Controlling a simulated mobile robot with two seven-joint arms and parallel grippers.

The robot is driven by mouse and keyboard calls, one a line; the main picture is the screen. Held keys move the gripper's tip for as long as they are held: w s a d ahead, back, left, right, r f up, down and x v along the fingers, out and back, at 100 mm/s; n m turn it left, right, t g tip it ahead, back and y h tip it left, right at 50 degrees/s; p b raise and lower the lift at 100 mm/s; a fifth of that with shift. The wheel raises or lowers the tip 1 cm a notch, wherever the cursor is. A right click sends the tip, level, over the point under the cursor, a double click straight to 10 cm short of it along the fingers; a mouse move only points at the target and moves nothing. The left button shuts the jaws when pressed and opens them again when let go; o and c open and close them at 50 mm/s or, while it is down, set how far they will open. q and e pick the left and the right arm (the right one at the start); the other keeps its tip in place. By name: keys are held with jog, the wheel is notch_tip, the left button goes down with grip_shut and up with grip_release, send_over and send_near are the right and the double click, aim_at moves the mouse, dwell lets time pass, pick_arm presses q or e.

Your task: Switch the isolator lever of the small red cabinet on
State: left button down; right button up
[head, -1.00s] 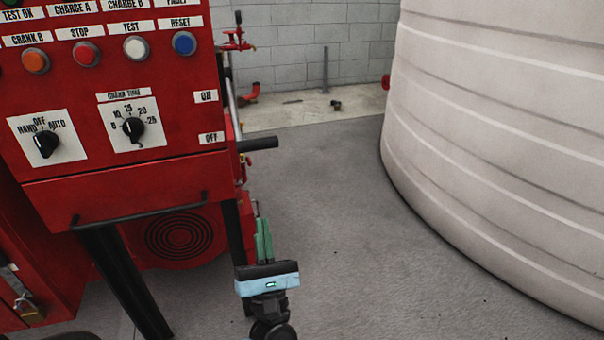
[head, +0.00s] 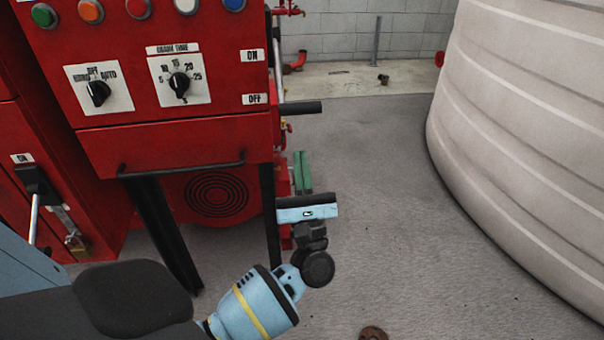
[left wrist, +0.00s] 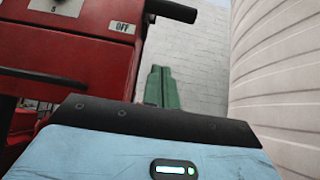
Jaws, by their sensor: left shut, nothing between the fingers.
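The small red cabinet (head: 190,140) stands at the left of the head view, with ON and OFF labels at its right edge. Its isolator lever (head: 298,107) is a black bar sticking out to the right, level with the OFF label (head: 255,99). It also shows at the top of the left wrist view as a black handle (left wrist: 172,11). My left gripper (head: 302,157) is shut and empty, its green fingers pointing away from me. It appears below the lever in the head view, apart from it. The fingers (left wrist: 163,72) also show in the left wrist view. My right gripper is not in view.
A large pale ribbed tank (head: 530,150) stands at the right. Grey floor (head: 390,220) lies open between it and the cabinet. A drawer-like panel with a black handle (head: 180,170) is under the cabinet. Another lever (head: 36,190) with a padlock (head: 76,241) is at far left.

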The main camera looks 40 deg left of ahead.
pick_arm(q)
notch_tip(320, 180, up, 7)
jog(key=a+p, duration=0.1)
jog(key=p, duration=0.1)
jog(key=shift+w, duration=0.45)
jog(key=shift+r, duration=0.15)
